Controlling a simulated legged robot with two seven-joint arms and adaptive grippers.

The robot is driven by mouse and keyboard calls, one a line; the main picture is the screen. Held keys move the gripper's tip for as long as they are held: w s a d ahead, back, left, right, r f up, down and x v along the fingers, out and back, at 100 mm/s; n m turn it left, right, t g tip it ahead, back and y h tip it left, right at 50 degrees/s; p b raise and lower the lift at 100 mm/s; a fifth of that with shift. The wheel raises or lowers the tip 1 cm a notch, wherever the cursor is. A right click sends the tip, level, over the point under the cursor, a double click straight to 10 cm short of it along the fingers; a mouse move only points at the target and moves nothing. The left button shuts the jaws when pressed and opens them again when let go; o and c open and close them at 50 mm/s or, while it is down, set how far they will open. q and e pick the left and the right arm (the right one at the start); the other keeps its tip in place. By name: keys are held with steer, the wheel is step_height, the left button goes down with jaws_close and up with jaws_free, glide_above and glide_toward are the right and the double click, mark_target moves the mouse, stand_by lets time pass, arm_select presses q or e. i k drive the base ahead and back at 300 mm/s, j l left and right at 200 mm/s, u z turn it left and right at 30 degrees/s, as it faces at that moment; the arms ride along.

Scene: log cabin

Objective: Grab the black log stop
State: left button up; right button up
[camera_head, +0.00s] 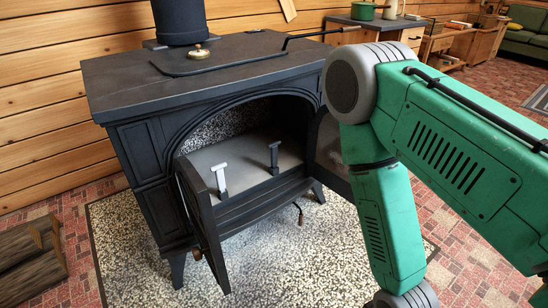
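The black log stop (274,157) stands upright on the front ledge inside the open black stove (140,130). It is a small dark T-shaped piece. A second log stop (221,179) of similar shape, white or light grey, stands to its left. The stove's left door (204,230) stands open toward the front. The right door (325,143) is also open, partly hidden by my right arm. My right arm comes in from the right and bends down at the right of the stove. Its gripper is below the picture. My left gripper is not in view.
The stove stands on a speckled floor pad (300,262). A black poker-like rod (300,38) lies across the stove top. Logs (30,262) lie on the brick floor at the left. A cabinet (385,27) with a green pot (363,11) stands behind.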

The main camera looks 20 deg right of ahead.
mark_target(273, 146)
steer(key=i+l+z, duration=0.1)
steer(key=l, duration=0.35)
steer(key=i+l+z, duration=0.1)
steer(key=l, duration=0.3)
steer(key=i+l+z, duration=0.1)
steer(key=i+l, duration=0.15)
steer(key=l, duration=0.15)
steer(key=i+l, duration=0.2)
steer(key=l, duration=0.2)
steer(key=i+l+z, duration=0.15)
steer(key=l, duration=0.25)
steer(key=i+l+z, duration=0.1)
steer(key=l, duration=0.25)
steer(key=i, duration=0.1)
